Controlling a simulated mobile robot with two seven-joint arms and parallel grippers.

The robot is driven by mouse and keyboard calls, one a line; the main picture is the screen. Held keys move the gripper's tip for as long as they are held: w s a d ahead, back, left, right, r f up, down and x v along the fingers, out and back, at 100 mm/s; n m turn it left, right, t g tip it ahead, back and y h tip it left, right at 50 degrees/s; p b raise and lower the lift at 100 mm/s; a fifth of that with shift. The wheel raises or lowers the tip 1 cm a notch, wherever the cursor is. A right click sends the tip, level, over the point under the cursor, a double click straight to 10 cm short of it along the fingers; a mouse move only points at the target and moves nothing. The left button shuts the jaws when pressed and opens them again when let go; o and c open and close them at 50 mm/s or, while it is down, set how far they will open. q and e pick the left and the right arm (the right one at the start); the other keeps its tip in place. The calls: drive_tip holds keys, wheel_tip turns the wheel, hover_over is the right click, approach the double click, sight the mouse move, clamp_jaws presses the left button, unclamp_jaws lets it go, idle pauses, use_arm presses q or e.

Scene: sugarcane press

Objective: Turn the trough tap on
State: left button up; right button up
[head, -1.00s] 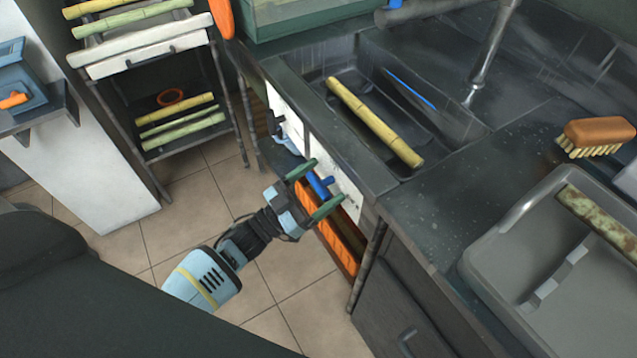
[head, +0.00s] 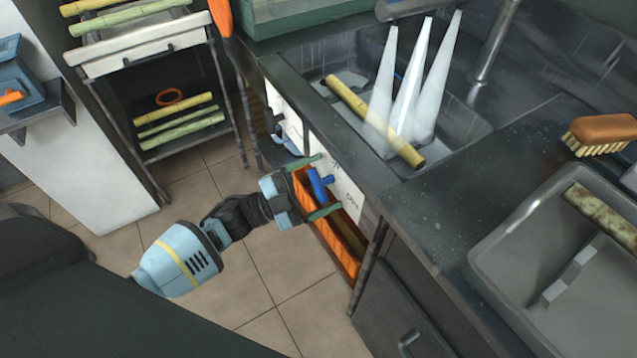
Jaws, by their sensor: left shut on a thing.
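The tap's blue handle (head: 317,187) sticks out from a white panel (head: 345,193) on the front of the counter. My left gripper (head: 330,182) has its green fingers on either side of the handle and is shut on it. Three white streams of water (head: 408,95) fall into the sunken trough (head: 345,128) above the panel. A yellow cane (head: 350,99) lies in the trough, partly hidden by the streams. My right gripper is not in view.
An orange crate (head: 335,240) sits below the panel, close to the left gripper. A grey tray (head: 500,260) and a brush (head: 600,135) are on the counter at right.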

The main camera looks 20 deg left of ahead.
use_arm(q)
drive_tip(key=shift+m+g, duration=0.4)
drive_tip(key=shift+m, duration=1)
drive_tip(key=shift+f, duration=0.1)
drive_tip(key=o, duration=0.9)
drive_tip(key=shift+c, duration=0.2)
drive_tip(key=v, duration=0.7)
drive_tip(key=shift+s+a, duration=0.2)
drive_tip(key=shift+a, duration=0.2)
